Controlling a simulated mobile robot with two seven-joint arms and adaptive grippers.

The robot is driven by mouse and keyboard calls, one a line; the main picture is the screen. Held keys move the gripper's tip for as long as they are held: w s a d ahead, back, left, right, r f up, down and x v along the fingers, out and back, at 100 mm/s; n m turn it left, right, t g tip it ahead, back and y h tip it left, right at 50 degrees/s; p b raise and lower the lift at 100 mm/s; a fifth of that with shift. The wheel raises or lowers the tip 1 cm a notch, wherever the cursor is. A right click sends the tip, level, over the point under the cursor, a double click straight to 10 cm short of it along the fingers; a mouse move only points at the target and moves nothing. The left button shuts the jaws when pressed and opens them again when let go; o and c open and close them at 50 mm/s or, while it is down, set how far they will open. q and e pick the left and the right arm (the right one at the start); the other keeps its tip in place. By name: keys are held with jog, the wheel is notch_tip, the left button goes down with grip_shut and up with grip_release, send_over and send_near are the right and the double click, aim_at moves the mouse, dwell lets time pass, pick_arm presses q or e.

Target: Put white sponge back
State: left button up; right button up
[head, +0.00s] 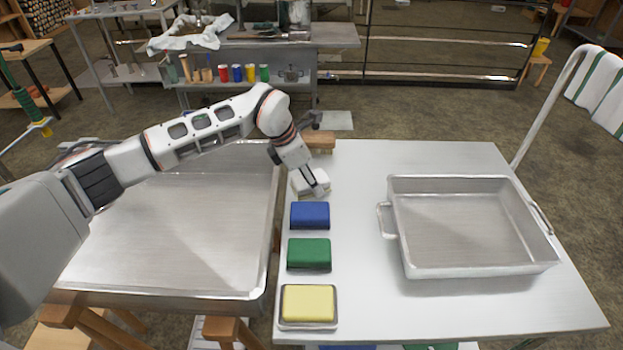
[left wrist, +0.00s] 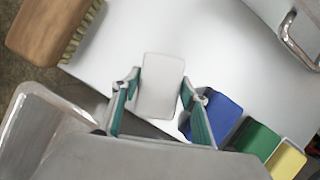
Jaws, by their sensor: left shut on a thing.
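The white sponge (head: 304,184) is near the left edge of the white table (head: 365,245), behind the blue sponge (head: 310,215). My left gripper (head: 317,188) reaches down over it and is shut on it. In the left wrist view the white sponge (left wrist: 160,88) sits between the two fingers of my left gripper (left wrist: 160,100). Whether the sponge touches the table is hard to tell. My right gripper is not in view.
A green sponge (head: 309,254) and a yellow sponge (head: 309,303) in a small dish line up in front of the blue one. A wooden brush (head: 320,142) lies behind. A metal pan (head: 462,268) stands right; a large metal tray (head: 190,285) lies left. The table between sponges and pan is clear.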

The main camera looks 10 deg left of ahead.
pick_arm(q)
jog(key=o, duration=0.9)
jog(key=shift+o, duration=0.2)
jog(key=v, duration=1.2)
